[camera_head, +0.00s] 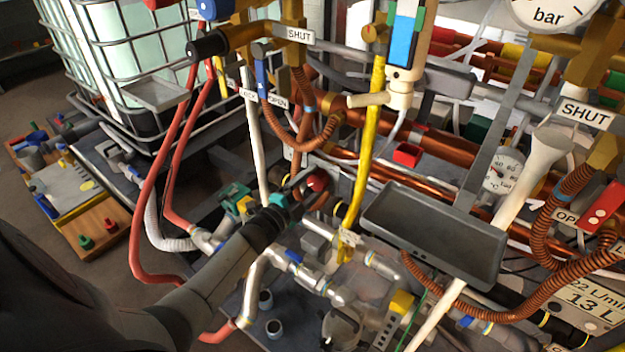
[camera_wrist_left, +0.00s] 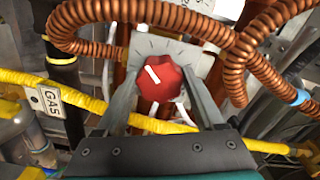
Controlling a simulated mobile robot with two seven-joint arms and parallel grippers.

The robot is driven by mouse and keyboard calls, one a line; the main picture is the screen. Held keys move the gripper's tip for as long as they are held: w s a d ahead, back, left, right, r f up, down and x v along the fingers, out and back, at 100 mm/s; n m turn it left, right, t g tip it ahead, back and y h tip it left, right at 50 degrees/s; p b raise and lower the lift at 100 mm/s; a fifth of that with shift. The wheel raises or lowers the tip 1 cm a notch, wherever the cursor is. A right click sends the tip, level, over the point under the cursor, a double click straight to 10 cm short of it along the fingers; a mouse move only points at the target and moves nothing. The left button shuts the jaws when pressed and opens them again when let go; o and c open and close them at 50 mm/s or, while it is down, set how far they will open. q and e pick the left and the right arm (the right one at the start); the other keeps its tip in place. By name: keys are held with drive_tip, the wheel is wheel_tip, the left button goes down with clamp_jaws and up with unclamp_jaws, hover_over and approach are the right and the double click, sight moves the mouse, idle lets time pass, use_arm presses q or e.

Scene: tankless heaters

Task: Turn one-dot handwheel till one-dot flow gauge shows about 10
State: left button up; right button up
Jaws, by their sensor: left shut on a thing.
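My left gripper (camera_head: 302,184) reaches in from the lower left of the head view. Its fingers are shut on a red knob (camera_head: 318,179), one on each side. In the left wrist view the gripper (camera_wrist_left: 163,92) has the red knob (camera_wrist_left: 162,78) between its fingers. The knob has a white pointer line tilted to the upper left and sits on a grey plate with tick marks. No single dot is readable on it. My right gripper is not in view.
Corrugated copper hoses (camera_wrist_left: 150,12) loop close around the knob. A yellow gas pipe (camera_head: 364,135) rises right of it. A grey tray (camera_head: 432,238) is further right. A °C dial (camera_head: 503,170) and a bar gauge (camera_head: 548,12) are at the right.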

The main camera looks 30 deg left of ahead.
use_arm(q)
drive_tip(key=n+p, duration=0.1)
drive_tip(key=n, duration=0.2)
drive_tip(key=shift+n, duration=0.4)
drive_tip(key=n, duration=0.2)
drive_tip(key=shift+n, duration=0.3)
drive_tip(key=n+p, duration=0.1)
drive_tip(key=n, duration=0.2)
drive_tip(key=shift+d+f+n, duration=0.1)
drive_tip(key=shift+n, duration=0.2)
drive_tip(key=n, duration=0.4)
drive_tip(key=shift+n, duration=0.3)
drive_tip(key=n, duration=0.4)
drive_tip(key=shift+d+n, duration=0.1)
drive_tip(key=shift+n, duration=0.7)
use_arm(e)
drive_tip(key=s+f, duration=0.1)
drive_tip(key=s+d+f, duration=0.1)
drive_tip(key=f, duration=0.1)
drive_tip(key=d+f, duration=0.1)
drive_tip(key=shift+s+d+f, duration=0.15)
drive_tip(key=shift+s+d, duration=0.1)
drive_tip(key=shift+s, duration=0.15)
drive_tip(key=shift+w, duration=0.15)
use_arm(q)
drive_tip(key=o, duration=1.1)
